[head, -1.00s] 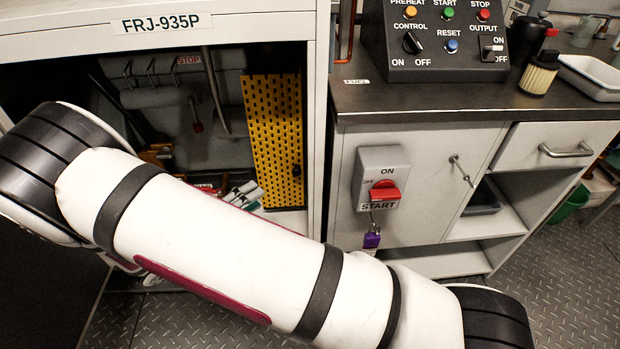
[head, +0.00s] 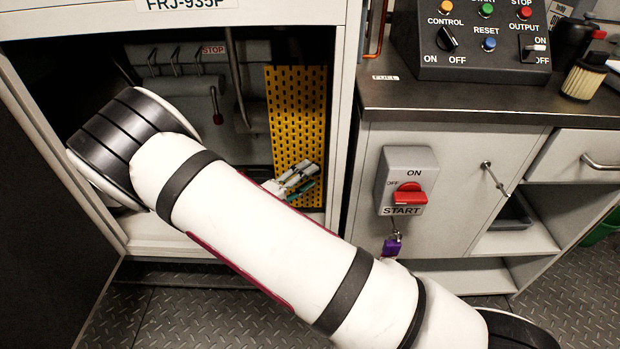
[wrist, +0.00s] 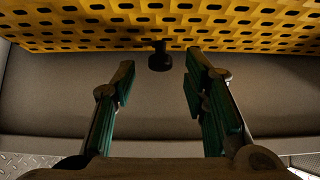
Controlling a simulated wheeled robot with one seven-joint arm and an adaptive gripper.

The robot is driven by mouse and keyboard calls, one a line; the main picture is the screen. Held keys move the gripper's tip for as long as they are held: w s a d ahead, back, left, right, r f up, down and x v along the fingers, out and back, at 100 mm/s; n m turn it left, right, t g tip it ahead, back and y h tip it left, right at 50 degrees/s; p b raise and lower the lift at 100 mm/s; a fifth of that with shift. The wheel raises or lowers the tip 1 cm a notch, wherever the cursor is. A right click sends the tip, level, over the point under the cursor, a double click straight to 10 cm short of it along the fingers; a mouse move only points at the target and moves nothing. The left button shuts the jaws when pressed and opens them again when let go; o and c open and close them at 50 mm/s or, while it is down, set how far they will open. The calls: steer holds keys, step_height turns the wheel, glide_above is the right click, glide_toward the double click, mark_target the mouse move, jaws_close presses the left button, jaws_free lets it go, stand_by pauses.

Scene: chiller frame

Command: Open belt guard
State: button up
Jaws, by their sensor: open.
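The belt guard (head: 297,115) is a yellow perforated panel inside the chiller frame, at the right of its opening in the head view. In the wrist view the yellow guard (wrist: 170,22) spans the top, and a small black knob (wrist: 159,58) sits at its edge. My gripper (wrist: 157,78) is open, its two green-padded fingers apart, with the knob between and just beyond the fingertips. I see no contact with the knob. In the head view my gripper (head: 305,178) is small and in front of the guard's lower part, partly hidden by my arm.
The frame's right post (head: 343,120) stands close beside the guard. A lever with a dark red end (head: 217,118) hangs inside at left. A cabinet to the right carries a red rotary switch (head: 408,194) with a purple padlock (head: 391,247). A control panel (head: 480,45) stands on the worktop.

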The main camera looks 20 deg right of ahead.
steer(key=shift+x, duration=0.9)
jaws_close()
